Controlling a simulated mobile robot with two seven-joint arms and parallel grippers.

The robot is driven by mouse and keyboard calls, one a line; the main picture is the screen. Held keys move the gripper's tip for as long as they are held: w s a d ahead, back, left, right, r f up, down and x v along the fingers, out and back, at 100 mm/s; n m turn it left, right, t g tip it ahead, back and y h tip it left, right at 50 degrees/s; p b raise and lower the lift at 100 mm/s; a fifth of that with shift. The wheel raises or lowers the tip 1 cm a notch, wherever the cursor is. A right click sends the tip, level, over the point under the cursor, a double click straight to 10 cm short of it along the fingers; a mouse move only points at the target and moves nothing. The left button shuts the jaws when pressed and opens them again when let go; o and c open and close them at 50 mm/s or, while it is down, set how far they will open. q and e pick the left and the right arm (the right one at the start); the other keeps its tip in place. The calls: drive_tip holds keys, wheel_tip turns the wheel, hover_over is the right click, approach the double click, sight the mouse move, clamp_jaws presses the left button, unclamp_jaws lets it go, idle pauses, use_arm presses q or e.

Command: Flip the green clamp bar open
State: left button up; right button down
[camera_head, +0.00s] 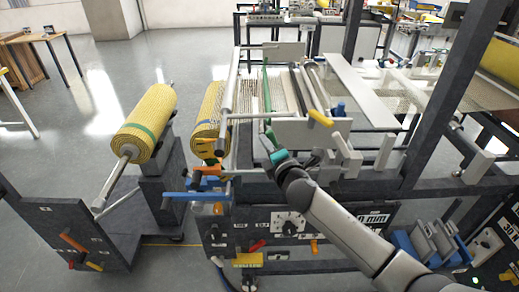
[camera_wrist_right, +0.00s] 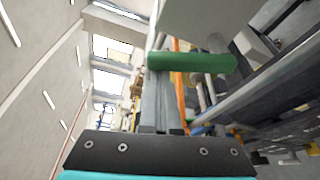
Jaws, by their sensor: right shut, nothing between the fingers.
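The green clamp bar (camera_head: 266,92) runs front to back along the left side of the laminating machine, and its near end reaches down toward my right gripper. In the right wrist view a green rounded grip (camera_wrist_right: 195,62) lies across the picture, just beyond the fingertips. My right gripper (camera_head: 267,142) is at the machine's front, beside the near end of the green bar. Its fingers (camera_wrist_right: 160,98) are shut together with nothing between them. The tips overlap the grip's left part in the picture; I cannot tell whether they touch it. My left gripper is not in view.
A yellow mesh roll (camera_head: 146,122) on a stand is at the left, and another (camera_head: 207,118) sits against the machine. Blue and orange levers (camera_head: 198,196) stick out left of my right arm. A control panel (camera_head: 290,225) is below. Open floor lies at far left.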

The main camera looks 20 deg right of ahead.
use_arm(q)
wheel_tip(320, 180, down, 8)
drive_tip(key=b, duration=0.7)
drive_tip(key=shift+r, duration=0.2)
use_arm(e)
drive_tip(key=s+d+m+t+h, duration=0.1)
drive_tip(key=s+d+m+t, duration=0.1)
drive_tip(key=d+m, duration=0.4)
drive_tip(key=shift+d+r+m+t, duration=0.15)
drive_tip(key=shift+d+m+t, duration=0.4)
drive_tip(key=shift+m, duration=1.85)
drive_tip(key=shift+a, duration=0.1)
drive_tip(key=shift+w, duration=0.1)
